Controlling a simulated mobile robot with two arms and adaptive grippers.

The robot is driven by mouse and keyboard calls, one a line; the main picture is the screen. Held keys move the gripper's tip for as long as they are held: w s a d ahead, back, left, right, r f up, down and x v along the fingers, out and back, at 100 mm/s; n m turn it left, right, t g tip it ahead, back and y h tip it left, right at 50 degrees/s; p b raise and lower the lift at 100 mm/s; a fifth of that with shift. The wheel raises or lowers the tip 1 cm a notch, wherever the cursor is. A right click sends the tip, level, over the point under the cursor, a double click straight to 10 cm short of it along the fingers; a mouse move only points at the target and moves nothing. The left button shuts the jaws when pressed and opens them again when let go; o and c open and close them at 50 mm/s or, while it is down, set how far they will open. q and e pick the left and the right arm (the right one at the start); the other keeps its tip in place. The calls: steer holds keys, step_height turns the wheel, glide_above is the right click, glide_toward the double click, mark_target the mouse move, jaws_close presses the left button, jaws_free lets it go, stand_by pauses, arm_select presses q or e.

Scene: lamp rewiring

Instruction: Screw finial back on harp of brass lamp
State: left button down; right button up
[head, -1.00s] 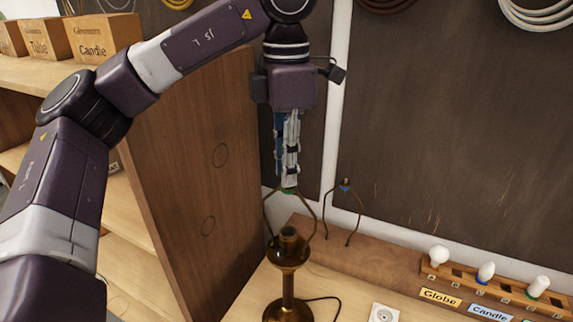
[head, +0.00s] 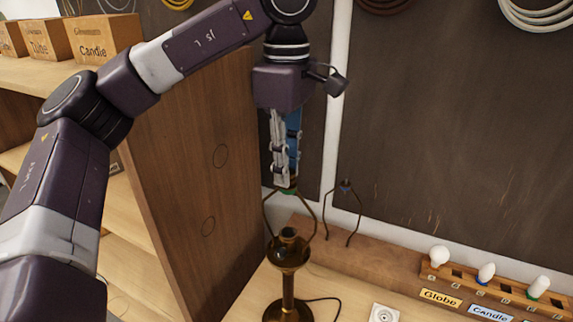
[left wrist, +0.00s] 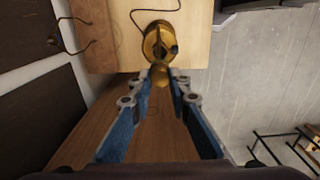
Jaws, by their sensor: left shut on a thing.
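The brass lamp (head: 288,256) stands upright on the bench, with its harp (head: 268,210) rising around the socket. In the head view the fingers hide the finial. I cannot tell whether its thread is engaged on the harp. My right gripper is not in view.
A second harp with a blue top (head: 346,186) stands on a wooden block behind, to the right. A bulb rack (head: 462,277) stands further right, near a white socket plate (head: 384,313). A tall wooden panel (head: 195,170) rises close left of my left gripper.

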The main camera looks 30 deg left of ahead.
arm_select(q)
steer(key=m, duration=0.3)
steer(key=shift+w+m, duration=0.1)
steer(key=shift+m, duration=0.2)
steer(key=c, duration=1.7)
jaws_free()
steer(key=shift+c, duration=0.2)
steer(key=shift+r, duration=0.1)
step_height(320, 180, up, 12)
